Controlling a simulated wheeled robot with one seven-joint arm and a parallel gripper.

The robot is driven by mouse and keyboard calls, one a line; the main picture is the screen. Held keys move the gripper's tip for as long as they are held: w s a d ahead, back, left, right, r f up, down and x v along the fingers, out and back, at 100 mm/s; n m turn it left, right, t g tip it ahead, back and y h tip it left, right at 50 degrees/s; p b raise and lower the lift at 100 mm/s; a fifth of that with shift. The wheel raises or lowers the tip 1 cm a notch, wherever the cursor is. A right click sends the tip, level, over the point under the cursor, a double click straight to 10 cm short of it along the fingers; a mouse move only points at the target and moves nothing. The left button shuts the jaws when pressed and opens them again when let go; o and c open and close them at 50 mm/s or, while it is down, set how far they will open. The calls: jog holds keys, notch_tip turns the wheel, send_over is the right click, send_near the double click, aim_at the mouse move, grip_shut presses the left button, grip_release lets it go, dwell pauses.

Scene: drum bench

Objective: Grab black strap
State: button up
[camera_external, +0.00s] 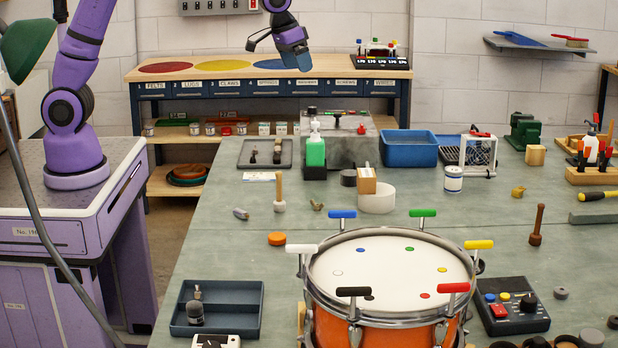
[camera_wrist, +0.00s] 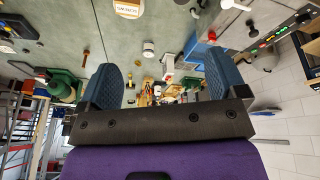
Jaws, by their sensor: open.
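My gripper (camera_external: 279,58) hangs at the top middle of the external view, high up in front of the back workbench. In the wrist view my gripper (camera_wrist: 162,72) shows two blue padded fingers spread wide, with nothing between them. I cannot pick out a black strap with certainty in either view. Small dark items (camera_external: 277,155) lie on a grey tray (camera_external: 244,161) at the back left of the green bench, below my gripper in the picture; they are too small to identify.
An orange drum (camera_external: 385,331) with coloured T-handles stands at the front. A green bottle (camera_external: 315,151), a blue bin (camera_external: 409,152) and a wire rack (camera_external: 478,153) stand behind it. A blue tray (camera_external: 255,325) lies front left. The bench's left middle is fairly clear.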

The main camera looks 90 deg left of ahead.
jog(key=w+a+f+n, duration=0.1)
jog(key=w+a+f, duration=0.4)
jog(key=w+f, duration=0.45)
jog(key=g, duration=0.1)
send_near(350, 173)
jog(key=shift+n+y, duration=0.5)
jog(key=x, duration=0.5)
jog(key=shift+w+f, duration=0.1)
jog(key=shift+w, duration=0.2)
jog(key=shift+s+d+x, duration=0.1)
jog(key=shift+s+x, duration=0.05)
jog(key=shift+x, duration=1.15)
jog(key=shift+s+d+x, duration=0.15)
jog(key=shift+x, duration=1.15)
jog(key=c, duration=1)
